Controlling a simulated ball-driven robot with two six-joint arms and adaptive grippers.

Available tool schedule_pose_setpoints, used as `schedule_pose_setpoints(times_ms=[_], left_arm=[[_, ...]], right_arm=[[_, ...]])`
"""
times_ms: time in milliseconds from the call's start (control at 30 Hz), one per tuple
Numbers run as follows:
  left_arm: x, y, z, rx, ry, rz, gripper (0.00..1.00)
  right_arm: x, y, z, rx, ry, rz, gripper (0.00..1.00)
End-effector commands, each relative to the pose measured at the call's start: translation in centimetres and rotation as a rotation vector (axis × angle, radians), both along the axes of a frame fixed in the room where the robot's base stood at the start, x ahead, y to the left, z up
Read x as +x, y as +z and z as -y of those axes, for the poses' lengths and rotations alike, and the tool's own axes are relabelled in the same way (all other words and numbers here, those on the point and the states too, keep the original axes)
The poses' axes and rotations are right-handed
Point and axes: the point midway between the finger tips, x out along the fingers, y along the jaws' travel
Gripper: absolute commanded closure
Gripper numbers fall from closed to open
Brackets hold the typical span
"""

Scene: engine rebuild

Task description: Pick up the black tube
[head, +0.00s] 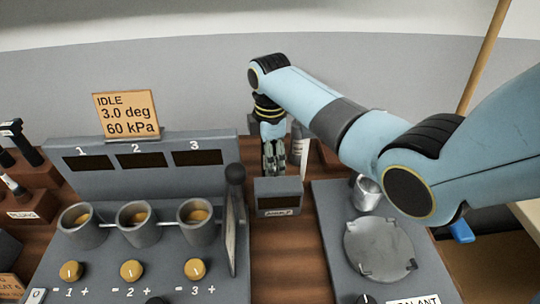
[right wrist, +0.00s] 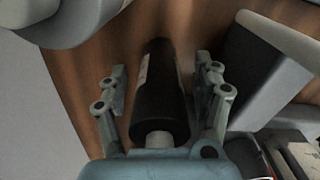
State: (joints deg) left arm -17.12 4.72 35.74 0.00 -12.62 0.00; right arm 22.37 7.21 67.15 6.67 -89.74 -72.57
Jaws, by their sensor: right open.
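The black tube (right wrist: 160,100) shows in the right wrist view, with a pale label strip along its left side and a light grey round tip at its near end. My right gripper (right wrist: 160,72) is open, with one finger on each side of the tube and small gaps visible beside it. In the head view my right gripper (head: 274,165) points down behind the small grey box with a dark window (head: 278,198). I cannot make out the black tube there. My left gripper is not in view.
A white-labelled bottle (head: 299,151) stands just right of the right gripper. A grey console (head: 150,152) with several cups is at the left, with a lever (head: 235,200) on its right side. A grey unit with a round plate (head: 378,248) and a metal cup (head: 367,193) is at the right.

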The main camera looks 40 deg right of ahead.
Motion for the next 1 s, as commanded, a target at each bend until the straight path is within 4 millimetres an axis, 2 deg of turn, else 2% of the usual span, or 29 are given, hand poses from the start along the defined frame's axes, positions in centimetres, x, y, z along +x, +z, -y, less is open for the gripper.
schedule_pose_setpoints(times_ms=[233,733,767,1000], left_arm=[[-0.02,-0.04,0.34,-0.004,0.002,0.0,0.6],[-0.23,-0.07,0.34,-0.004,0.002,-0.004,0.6],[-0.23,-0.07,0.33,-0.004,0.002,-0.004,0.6],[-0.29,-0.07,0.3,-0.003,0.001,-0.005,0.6]], right_arm=[[0.03,-0.28,-0.01,-0.001,0.0,0.002,0.33],[0.04,-0.25,-0.02,0.0,0.0,0.001,0.98],[0.03,-0.24,-0.01,0.0,0.0,0.001,1.0],[0.1,-0.06,-0.01,0.0,0.0,0.003,1.0]])
